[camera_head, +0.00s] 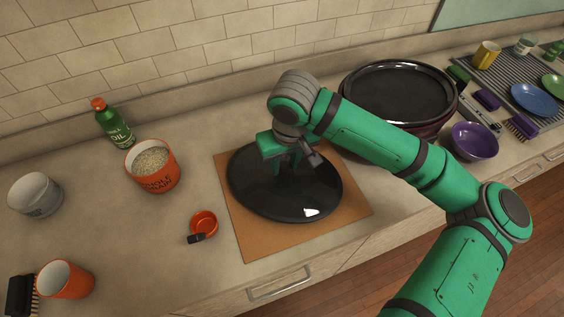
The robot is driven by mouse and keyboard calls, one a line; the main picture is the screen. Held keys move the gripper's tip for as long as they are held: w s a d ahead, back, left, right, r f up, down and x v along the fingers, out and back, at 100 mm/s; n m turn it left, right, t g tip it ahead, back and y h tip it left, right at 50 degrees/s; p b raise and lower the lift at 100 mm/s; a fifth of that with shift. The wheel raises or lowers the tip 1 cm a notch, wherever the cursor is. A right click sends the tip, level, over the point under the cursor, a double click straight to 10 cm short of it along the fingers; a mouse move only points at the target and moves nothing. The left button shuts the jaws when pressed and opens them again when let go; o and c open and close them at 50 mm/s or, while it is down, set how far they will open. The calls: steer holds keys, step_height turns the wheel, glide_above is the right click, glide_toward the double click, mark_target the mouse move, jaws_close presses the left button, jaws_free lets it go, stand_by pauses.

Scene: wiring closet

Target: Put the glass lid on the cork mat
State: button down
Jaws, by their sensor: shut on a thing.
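The glass lid (295,203) is a dark, glossy, round disc with a bright reflection near its front edge. It is over the cork mat (256,246), a brown square on the counter whose corners show around the lid. I cannot tell whether the lid touches the mat or is slightly above it. My gripper (290,168) is above the lid's middle, pointing down, and is shut on the lid. The grip point is partly hidden by my wrist.
A large dark round pan (398,92) stands behind my arm. To the left are a red measuring cup (204,222), a grain canister (154,178), an oil bottle (113,126), a white canister (36,194) and an orange cup (66,280). A purple bowl (474,141) is at right.

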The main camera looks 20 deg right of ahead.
mark_target(288, 181)
steer(key=shift+s+d+f, duration=0.1)
steer(key=shift+f, duration=0.35)
steer(key=shift+s+a+f, duration=0.2)
steer(key=shift+s, duration=0.05)
steer(key=c, duration=1.3)
jaws_free()
steer(key=shift+d+f, duration=0.1)
steer(key=shift+r, duration=0.45)
step_height(288, 181, up, 11)
steer(key=s, duration=0.1)
steer(key=shift+s+r, duration=0.15)
steer(key=shift+s, duration=0.2)
